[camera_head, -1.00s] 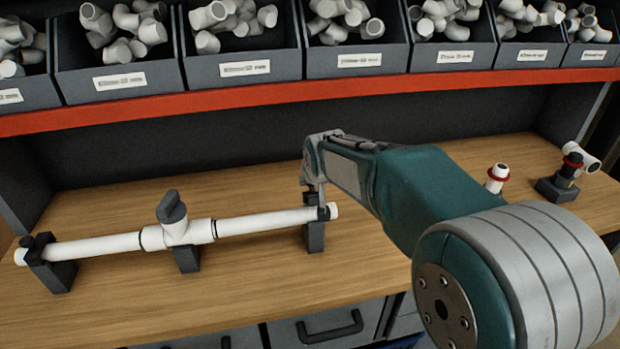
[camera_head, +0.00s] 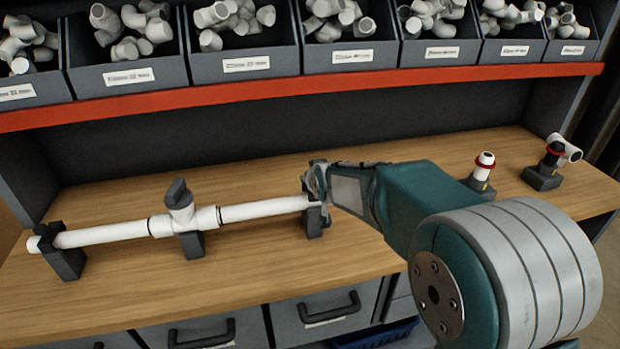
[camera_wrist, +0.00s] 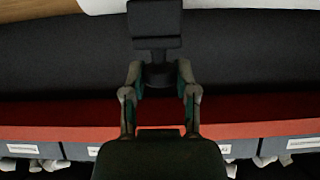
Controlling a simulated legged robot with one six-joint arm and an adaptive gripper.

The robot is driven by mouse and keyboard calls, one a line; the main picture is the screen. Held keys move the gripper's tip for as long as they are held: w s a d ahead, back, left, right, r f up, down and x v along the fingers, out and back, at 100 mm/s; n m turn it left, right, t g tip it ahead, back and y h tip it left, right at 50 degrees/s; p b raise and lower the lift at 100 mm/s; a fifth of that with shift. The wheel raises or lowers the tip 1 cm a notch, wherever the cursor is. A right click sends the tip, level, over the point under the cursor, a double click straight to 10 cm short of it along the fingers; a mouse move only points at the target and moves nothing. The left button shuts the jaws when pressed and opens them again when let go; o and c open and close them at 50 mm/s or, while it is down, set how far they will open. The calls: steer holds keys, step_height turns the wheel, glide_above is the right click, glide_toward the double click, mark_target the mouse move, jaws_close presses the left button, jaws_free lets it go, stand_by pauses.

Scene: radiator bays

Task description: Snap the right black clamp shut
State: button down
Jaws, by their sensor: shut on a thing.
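The right black clamp (camera_head: 314,224) stands on the wooden bench under the right part of a white pipe (camera_head: 262,209). My gripper (camera_head: 317,194) is at the top of this clamp and hides its upper part and the pipe's right end. In the wrist view the clamp's dark upper part (camera_wrist: 155,22) lies ahead of my gripper (camera_wrist: 159,74), its narrow dark neck pinched between the two fingertips. Whether the clamp is closed over the pipe cannot be told.
A left black clamp (camera_head: 66,258) holds the pipe's other end. Red-ringed fittings (camera_head: 484,162) stand at right. A red-edged shelf (camera_head: 240,100) with bins of fittings runs above.

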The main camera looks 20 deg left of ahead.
mark_target(315, 198)
steer(key=shift+s+d+f+t+y, duration=0.25)
steer(key=shift+s+f+t+y, duration=0.3)
steer(key=shift+t, duration=0.2)
steer(key=shift+s+d+f+t+y, duration=0.25)
steer(key=shift+s+f+t+y, duration=0.15)
steer(key=shift+f+t, duration=0.3)
steer(key=shift+c, duration=1.9)
jaws_free()
steer(key=shift+r, duration=0.15)
steer(key=shift+r, duration=0.1)
steer(key=shift+s+d+r, duration=0.1)
steer(key=shift+s+d, duration=0.1)
steer(key=shift+s, duration=0.1)
steer(key=v, duration=1.1)
steer(key=shift+f, duration=0.25)
steer(key=shift+s, duration=0.15)
